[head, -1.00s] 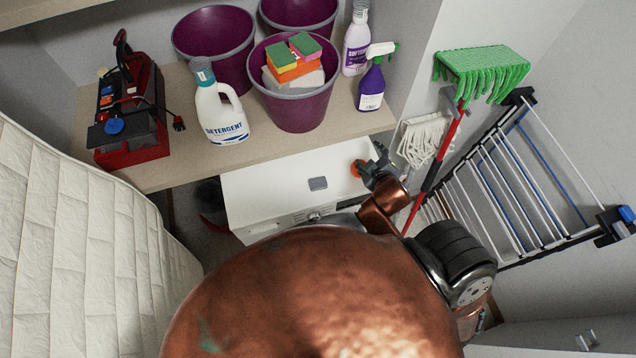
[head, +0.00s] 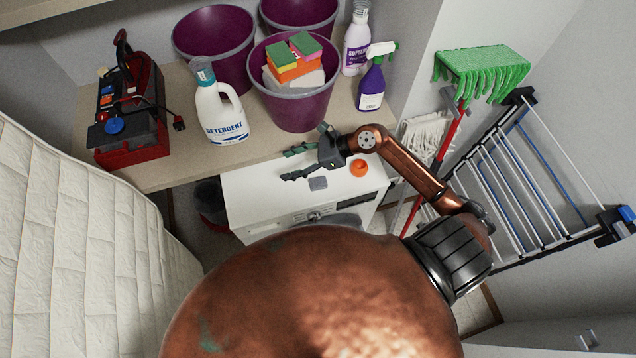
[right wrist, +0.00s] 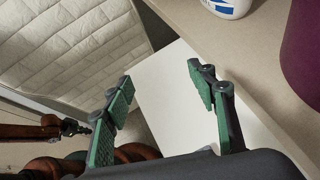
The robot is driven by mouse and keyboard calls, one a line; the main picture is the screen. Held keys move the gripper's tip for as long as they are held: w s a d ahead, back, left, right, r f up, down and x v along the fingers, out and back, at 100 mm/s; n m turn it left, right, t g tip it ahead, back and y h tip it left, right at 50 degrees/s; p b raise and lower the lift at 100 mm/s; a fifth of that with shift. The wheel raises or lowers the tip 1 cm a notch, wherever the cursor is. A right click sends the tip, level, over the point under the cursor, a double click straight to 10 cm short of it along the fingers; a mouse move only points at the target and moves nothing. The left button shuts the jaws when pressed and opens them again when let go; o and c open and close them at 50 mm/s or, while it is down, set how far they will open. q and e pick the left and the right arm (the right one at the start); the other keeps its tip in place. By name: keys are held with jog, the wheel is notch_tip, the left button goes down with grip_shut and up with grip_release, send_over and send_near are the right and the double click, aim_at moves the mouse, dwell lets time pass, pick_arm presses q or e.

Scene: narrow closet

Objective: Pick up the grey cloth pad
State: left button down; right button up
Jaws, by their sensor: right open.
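The grey cloth pad (head: 318,183) is a small flat grey rectangle lying on the white top of the washing machine (head: 258,190). My right gripper (head: 288,165) is open and empty, with its fingers pointing left in the head view. It shows just above and left of the pad in the picture, apart from it. In the right wrist view the open green-padded fingers (right wrist: 158,92) stand over the white machine top (right wrist: 165,105), and no pad can be made out there. My left gripper is not seen in the head view.
An orange round object (head: 359,168) sits on the machine right of the pad. The shelf (head: 180,165) behind holds a detergent bottle (head: 220,110), purple buckets (head: 300,108), a spray bottle (head: 371,88) and a red toolbox (head: 135,145). A mattress (head: 70,240) stands left; mops and a drying rack (head: 520,190) stand right.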

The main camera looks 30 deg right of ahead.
aim_at(319, 181)
jog(key=s+d+f+n+g+h, duration=0.1)
jog(key=d+f+h, duration=0.1)
jog(key=d+f, duration=0.1)
jog(key=s+d+f+n+g+h, duration=0.1)
jog(key=d+f+g+h, duration=0.1)
jog(key=d+f, duration=0.2)
jog(key=s+d+f+n+g+h, duration=0.1)
jog(key=d+f, duration=0.3)
jog(key=shift+s+d+g+h, duration=0.15)
jog(key=shift+s+g+h, duration=0.15)
jog(key=shift+s+h, duration=0.1)
jog(key=x, duration=0.1)
jog(key=p+x, duration=0.1)
jog(key=x, duration=0.1)
jog(key=p+x, duration=0.1)
jog(key=shift+w+a+f, duration=0.2)
jog(key=shift+w+a, duration=0.1)
jog(key=shift+w, duration=0.1)
jog(key=shift+a+f, duration=0.15)
jog(key=shift+f, duration=0.35)
jog(key=shift+c, duration=0.4)
jog(key=c, duration=0.9)
